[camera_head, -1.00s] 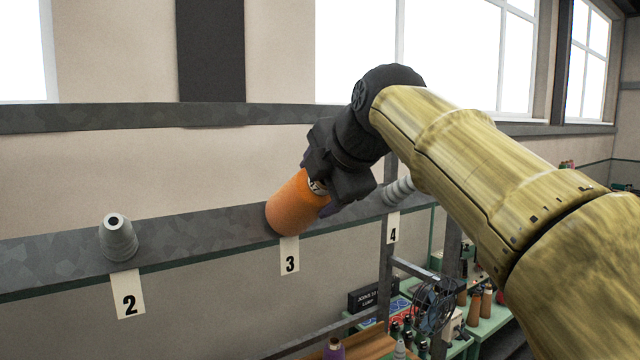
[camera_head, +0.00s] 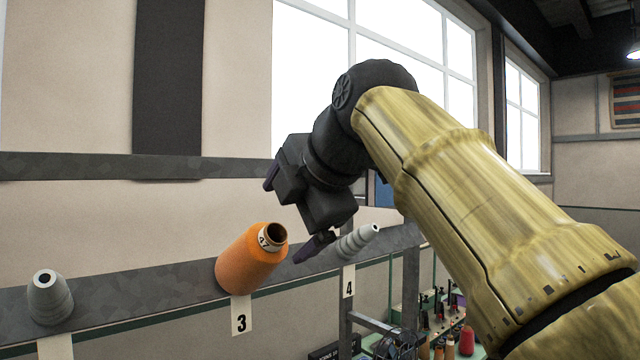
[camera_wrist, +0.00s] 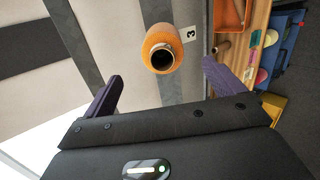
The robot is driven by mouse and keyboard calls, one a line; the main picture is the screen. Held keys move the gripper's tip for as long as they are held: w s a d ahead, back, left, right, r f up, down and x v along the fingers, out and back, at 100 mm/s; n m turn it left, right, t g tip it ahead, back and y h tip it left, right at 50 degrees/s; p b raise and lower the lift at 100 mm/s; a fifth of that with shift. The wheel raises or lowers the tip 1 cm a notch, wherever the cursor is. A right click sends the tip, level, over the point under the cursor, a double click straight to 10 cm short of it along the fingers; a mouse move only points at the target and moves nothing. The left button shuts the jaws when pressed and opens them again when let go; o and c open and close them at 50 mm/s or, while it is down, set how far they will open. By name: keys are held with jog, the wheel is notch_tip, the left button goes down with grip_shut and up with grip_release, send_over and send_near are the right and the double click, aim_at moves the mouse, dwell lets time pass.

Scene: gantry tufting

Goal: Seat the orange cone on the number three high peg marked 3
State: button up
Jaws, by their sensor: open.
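The orange cone (camera_head: 248,262) sits on the rail above the label marked 3 (camera_head: 241,315), tilted with its open narrow end toward the upper right. The peg under it is hidden by the cone. My gripper (camera_head: 290,220) is open and apart from the cone, up and to its right in the head view. In the wrist view the orange cone (camera_wrist: 161,50) stands beyond and between the spread fingers of my gripper (camera_wrist: 162,85), with clear space around it, and the 3 label (camera_wrist: 192,33) shows beside it.
A bench with several cones lies below right.

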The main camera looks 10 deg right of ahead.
jog(key=v, duration=0.9)
jog(key=shift+s+r, duration=0.3)
jog(key=shift+d+f, duration=0.1)
jog(key=w+d+f+m+g+h+b, duration=0.15)
jog(key=w+f+m, duration=0.25)
jog(key=f, duration=0.8)
jog(key=w+d+f+m+g+h+b, duration=0.1)
jog(key=w+d+f+m+b, duration=0.3)
jog(key=f, duration=0.8)
jog(key=w+a+f+m+g+h+b, duration=0.15)
jog(key=w+f+m, duration=0.35)
jog(key=f, duration=0.7)
jog(key=s+d+f+m+g+b, duration=0.1)
jog(key=s+d+f+m+b, duration=0.15)
jog(key=f, duration=0.75)
jog(key=s+d+f+m+b, duration=0.1)
jog(key=f+m, duration=0.2)
jog(key=f, duration=0.7)
jog(key=s+d+f+m+g+b, duration=0.1)
jog(key=s+f+m+b, duration=0.1)
jog(key=s+f, duration=0.4)
jog(key=s+d+f+m+g+h+b, duration=0.1)
jog(key=s+f+m, duration=0.3)
jog(key=s+f, duration=0.3)
notch_tip(320, 180, down, 5)
jog(key=shift+b, duration=0.35)
